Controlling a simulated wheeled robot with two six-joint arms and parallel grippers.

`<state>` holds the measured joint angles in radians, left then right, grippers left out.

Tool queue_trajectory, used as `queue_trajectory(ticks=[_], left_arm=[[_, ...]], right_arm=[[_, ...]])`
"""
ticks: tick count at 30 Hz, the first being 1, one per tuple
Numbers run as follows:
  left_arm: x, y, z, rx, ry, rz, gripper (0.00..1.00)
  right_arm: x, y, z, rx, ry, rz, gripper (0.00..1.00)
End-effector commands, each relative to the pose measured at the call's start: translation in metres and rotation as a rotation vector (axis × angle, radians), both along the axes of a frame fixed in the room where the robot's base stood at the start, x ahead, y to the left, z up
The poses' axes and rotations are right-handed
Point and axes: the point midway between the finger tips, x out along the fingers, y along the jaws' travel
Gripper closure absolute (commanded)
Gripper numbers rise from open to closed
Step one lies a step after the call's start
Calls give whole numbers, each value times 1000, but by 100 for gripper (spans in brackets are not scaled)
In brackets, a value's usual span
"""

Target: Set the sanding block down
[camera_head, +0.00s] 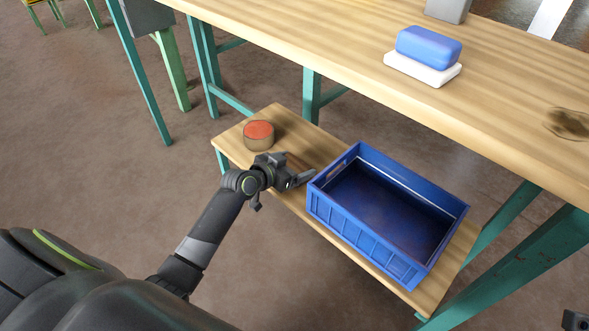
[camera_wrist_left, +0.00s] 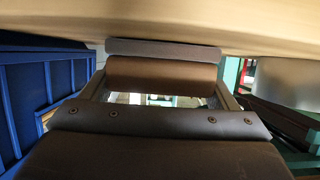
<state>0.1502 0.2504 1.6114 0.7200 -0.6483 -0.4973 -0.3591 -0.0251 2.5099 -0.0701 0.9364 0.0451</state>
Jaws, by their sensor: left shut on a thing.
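The sanding block (camera_wrist_left: 165,74), brown with a grey face, sits between the fingers of my left gripper in the left wrist view. My left gripper (camera_head: 300,180) is shut on it, low over the wooden lower shelf (camera_head: 310,148), just left of the blue crate. In the left wrist view the grey face is turned to the wood surface (camera_wrist_left: 160,18) and lies close to it. I cannot tell whether they touch.
The empty blue crate (camera_head: 344,222) fills the shelf's right part. A round tin with an orange-red top (camera_head: 258,134) stands behind my gripper. On the higher workbench (camera_head: 345,45) a blue block (camera_head: 428,46) rests on a white dish (camera_head: 422,69). Bare shelf lies between tin and crate.

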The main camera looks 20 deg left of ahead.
Motion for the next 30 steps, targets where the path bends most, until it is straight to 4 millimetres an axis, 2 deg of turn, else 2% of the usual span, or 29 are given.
queue_trajectory(ticks=[10,11,15,24,30], left_arm=[[0,0,-3,0,-3,0,45],[0,0,-3,1,-1,0,17],[0,0,-2,0,-2,0,0],[0,0,3,0,-2,0,0],[-28,10,16,1,1,0,0]], right_arm=[[0,0,-3,-1,-1,-3,64],[0,0,-3,0,-1,-4,64],[0,0,-2,-1,-1,-4,64],[0,0,2,0,-1,-3,64],[0,0,17,-1,1,7,64]])
